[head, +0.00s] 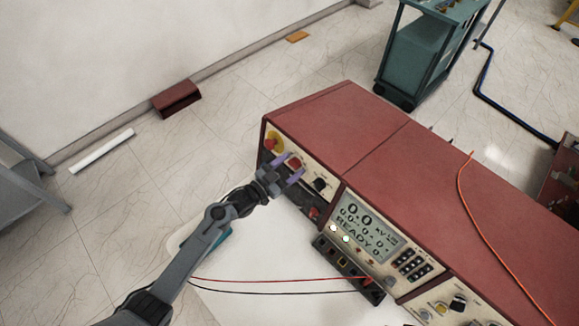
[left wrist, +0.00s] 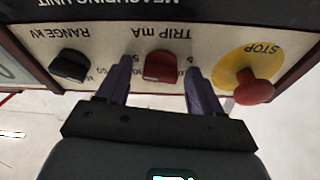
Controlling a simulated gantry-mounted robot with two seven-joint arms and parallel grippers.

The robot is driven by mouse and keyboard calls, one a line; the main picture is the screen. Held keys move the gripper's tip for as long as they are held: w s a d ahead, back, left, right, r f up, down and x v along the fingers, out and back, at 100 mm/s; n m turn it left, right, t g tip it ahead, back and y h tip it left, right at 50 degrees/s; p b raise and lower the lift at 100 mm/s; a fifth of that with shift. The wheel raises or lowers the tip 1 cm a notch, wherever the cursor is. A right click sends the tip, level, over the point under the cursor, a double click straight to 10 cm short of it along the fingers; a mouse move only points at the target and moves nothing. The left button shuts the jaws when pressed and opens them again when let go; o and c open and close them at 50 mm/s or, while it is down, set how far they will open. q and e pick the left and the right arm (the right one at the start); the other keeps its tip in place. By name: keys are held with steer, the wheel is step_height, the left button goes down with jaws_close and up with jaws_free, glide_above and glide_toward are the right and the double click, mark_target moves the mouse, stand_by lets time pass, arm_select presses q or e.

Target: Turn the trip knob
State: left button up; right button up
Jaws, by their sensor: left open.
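The trip knob (head: 295,162) is a red knob on the cream front panel at the left end of the red measuring unit (head: 350,125). In the left wrist view the picture is upside down, and the knob (left wrist: 161,67) sits under the "TRIP mA" label. My left gripper (head: 290,167) is open in front of the panel. In the left wrist view its purple fingers (left wrist: 158,76) stand on either side of the knob, with visible gaps to it. I cannot tell how far the tips are from the panel. My right gripper is not in view.
A red stop button on a yellow disc (left wrist: 254,86) and a black "RANGE kV" knob (left wrist: 70,66) flank the trip knob closely. A lit display (head: 365,223) is farther right. Red and black cables (head: 285,281) cross the white table (head: 255,308). A teal cart (head: 415,60) stands behind.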

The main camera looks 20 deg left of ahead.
arm_select(q)
steer(key=c, duration=1.1)
steer(key=shift+o, duration=0.2)
steer(key=shift+n, duration=0.3)
steer(key=n+y+p, duration=0.1)
steer(key=n+p, duration=0.2)
steer(key=n, duration=0.2)
steer(key=shift+r+n+t+y+p, duration=0.15)
steer(key=shift+n+t+y+p, duration=0.15)
steer(key=shift+t+y+p, duration=0.1)
steer(key=shift+d+n+y+p, duration=0.1)
steer(key=shift+n+y+p, duration=0.35)
steer(key=shift+n, duration=0.85)
steer(key=shift+n+p, duration=0.3)
steer(key=shift+n, duration=0.1)
steer(key=o, duration=1.1)
steer(key=shift+c, duration=0.2)
